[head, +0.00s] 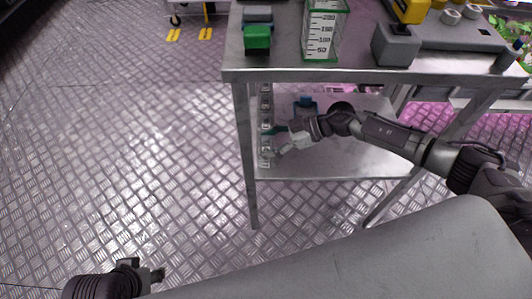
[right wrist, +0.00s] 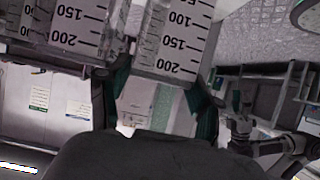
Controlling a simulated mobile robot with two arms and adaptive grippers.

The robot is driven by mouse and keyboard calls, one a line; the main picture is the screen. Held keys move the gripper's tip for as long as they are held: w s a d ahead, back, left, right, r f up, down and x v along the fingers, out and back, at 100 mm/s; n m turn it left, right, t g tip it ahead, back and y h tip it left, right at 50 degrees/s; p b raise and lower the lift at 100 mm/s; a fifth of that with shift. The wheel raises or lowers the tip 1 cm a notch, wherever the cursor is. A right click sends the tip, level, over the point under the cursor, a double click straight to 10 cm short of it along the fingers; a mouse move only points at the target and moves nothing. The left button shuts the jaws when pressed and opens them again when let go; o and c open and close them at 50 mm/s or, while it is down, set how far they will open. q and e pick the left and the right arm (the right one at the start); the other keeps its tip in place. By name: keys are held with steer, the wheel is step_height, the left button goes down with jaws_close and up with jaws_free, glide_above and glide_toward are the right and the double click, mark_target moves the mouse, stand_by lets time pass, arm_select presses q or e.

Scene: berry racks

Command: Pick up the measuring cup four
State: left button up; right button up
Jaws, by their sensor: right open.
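Clear measuring cups with black scales stand in a row (head: 265,108) along the left edge of the table's lower shelf; I cannot tell which is cup four. In the right wrist view one cup (right wrist: 174,40) lies ahead between my right gripper's teal-tipped fingers, and another cup (right wrist: 68,24) is to its left. My right gripper (head: 275,142) is open beside the row, and it also shows in the right wrist view (right wrist: 160,90). Contact with the cup cannot be made out. My left gripper (head: 148,272) is low at the left, away from the table; its opening is unclear.
The metal tabletop (head: 285,76) overhangs the lower shelf (head: 340,160). On top stand a large green-edged measuring container (head: 322,35), a green box (head: 257,38) and a grey box (head: 396,45). A blue item (head: 306,102) is on the lower shelf. The floor at left is clear.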

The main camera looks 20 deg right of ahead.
steer(key=shift+w+a+f, duration=0.2)
steer(key=shift+a+f, duration=0.1)
steer(key=shift+a, duration=0.2)
steer(key=c, duration=0.9)
steer(key=shift+o, duration=0.2)
steer(key=shift+r, duration=0.1)
